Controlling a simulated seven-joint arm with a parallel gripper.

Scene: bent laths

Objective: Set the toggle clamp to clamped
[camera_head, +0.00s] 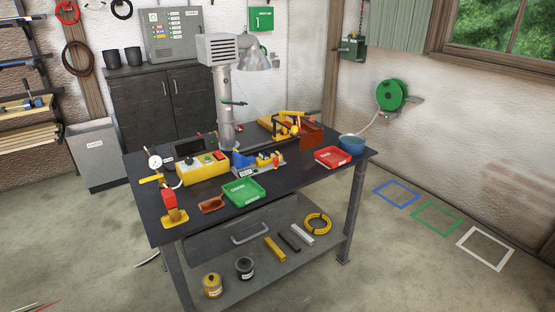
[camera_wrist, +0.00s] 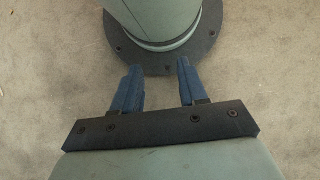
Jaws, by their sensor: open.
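A small fixture with blue, yellow and red parts (camera_head: 262,162) stands on a grey labelled base near the middle of the dark workbench in the head view. It looks like the toggle clamp, but it is too small to tell how its lever stands. My gripper (camera_wrist: 158,72) shows in the wrist view with two blue fingers apart and nothing between them. It points at my own round base above bare floor, away from the bench. My gripper does not show in the head view, and the clamp does not show in the wrist view.
Around the fixture on the workbench (camera_head: 290,185) are a yellow control box (camera_head: 203,171), a green tray (camera_head: 243,192), a red tray (camera_head: 332,158), a blue bowl (camera_head: 351,142) and a red-and-yellow device (camera_head: 171,205).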

